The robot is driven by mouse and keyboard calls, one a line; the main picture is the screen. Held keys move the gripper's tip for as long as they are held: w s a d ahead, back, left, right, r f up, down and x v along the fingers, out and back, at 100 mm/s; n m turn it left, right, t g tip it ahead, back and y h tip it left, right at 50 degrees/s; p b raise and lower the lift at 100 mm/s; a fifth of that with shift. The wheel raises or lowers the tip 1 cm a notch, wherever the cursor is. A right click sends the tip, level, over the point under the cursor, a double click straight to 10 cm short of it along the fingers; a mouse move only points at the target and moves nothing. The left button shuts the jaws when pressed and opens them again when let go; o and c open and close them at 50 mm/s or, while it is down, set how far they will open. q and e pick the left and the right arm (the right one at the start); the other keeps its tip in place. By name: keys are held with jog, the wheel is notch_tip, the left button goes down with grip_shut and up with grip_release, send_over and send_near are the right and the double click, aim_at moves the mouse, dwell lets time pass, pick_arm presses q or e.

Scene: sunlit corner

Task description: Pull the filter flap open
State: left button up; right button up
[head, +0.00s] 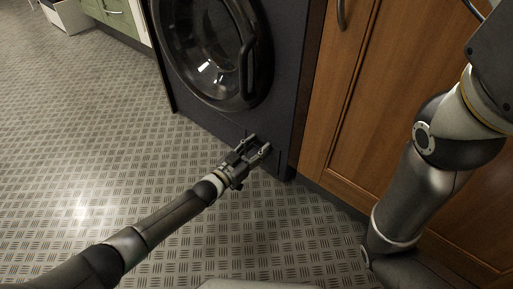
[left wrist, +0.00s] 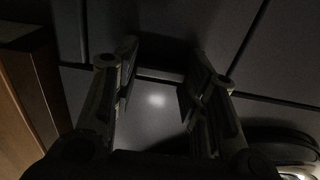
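The dark washing machine (head: 290,70) has a round glass door (head: 212,55) on its front. The filter flap sits low on that front. It is mostly hidden behind my left gripper (head: 257,150) in the head view. In the left wrist view the flap (left wrist: 158,110) appears as a grey panel with a light spot, bordered by a dark band. My left gripper (left wrist: 160,82) is open, its two fingers apart over the flap's dark edge with nothing visible between them. I cannot tell whether the fingertips touch it. My right arm shows at the right; its gripper is out of view.
A wooden cabinet (head: 335,110) adjoins the machine on the right; it also shows in the left wrist view (left wrist: 25,95). A green drawer unit (head: 118,15) and a white box (head: 68,15) stand at the far left. The patterned metal floor (head: 90,130) is clear at left.

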pick_arm(q)
grip_shut()
jog(key=shift+s+a, duration=0.1)
